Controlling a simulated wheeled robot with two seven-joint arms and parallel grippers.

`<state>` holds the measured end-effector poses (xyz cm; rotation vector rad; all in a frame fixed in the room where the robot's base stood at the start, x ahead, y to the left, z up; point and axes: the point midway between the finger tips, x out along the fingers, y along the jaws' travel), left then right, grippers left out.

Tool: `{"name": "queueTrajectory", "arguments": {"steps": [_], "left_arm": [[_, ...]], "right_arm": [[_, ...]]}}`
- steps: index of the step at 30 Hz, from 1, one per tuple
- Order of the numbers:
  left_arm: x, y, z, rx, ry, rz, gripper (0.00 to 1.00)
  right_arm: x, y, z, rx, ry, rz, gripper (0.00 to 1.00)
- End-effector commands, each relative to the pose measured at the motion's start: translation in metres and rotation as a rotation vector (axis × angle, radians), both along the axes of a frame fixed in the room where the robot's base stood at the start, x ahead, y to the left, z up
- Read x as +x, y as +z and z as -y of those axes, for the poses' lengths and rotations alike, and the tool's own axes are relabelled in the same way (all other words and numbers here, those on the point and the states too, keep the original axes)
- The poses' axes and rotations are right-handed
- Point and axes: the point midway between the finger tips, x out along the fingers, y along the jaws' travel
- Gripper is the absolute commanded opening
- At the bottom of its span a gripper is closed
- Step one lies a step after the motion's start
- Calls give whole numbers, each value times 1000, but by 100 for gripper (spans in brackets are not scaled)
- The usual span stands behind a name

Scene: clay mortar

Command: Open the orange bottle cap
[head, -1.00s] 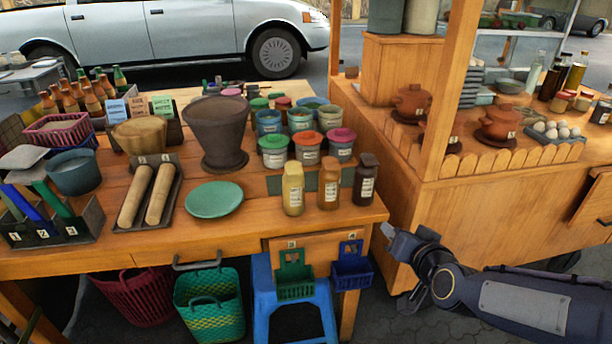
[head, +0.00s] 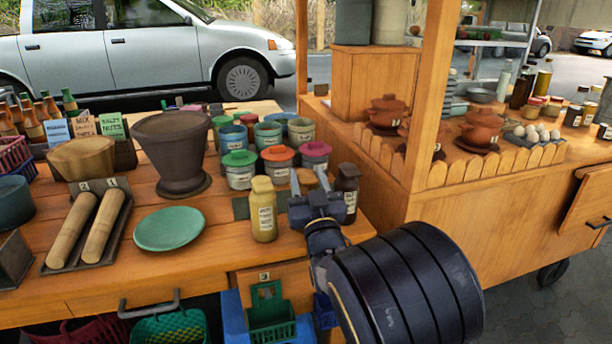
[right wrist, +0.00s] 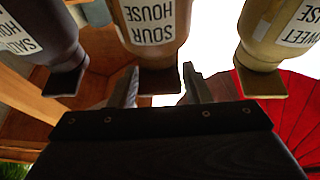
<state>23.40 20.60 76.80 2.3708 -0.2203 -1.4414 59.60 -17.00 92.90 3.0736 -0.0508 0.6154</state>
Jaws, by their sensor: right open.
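The orange-brown bottle (head: 307,178) stands between a yellow bottle (head: 263,210) and a dark brown bottle (head: 347,190) near the table's right edge. My right gripper (head: 309,184) is in front of it and hides most of it. In the right wrist view the picture is upside down. There the middle bottle (right wrist: 155,30) carries a "SOUR" label, and its dark-looking cap (right wrist: 158,80) hangs between the two open fingers (right wrist: 160,88). I cannot tell whether either finger touches it. My left gripper is out of view.
The yellow bottle (right wrist: 268,40) and the dark bottle (right wrist: 42,35) stand close on either side of the fingers. Lidded tubs (head: 278,160) are just behind. A green plate (head: 168,229) and a clay mortar (head: 172,150) are to the left.

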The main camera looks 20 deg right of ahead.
Motion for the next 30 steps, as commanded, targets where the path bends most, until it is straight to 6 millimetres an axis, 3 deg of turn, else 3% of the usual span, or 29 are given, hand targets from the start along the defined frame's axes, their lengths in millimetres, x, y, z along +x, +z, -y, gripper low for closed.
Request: {"name": "queueTrajectory", "arguments": {"steps": [4, 12, 19, 25, 30], "left_arm": [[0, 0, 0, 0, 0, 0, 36], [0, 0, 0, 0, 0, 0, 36], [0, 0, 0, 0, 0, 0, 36], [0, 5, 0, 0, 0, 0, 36], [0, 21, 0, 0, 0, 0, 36]], "right_arm": [[10, 4, 1, -2, -1, -1, 44], [12, 4, 1, -1, 0, -2, 44], [12, 4, 1, 0, 0, -2, 16], [12, 7, 1, 1, 0, -16, 15], [12, 13, 1, 5, 0, -72, 15]]}}
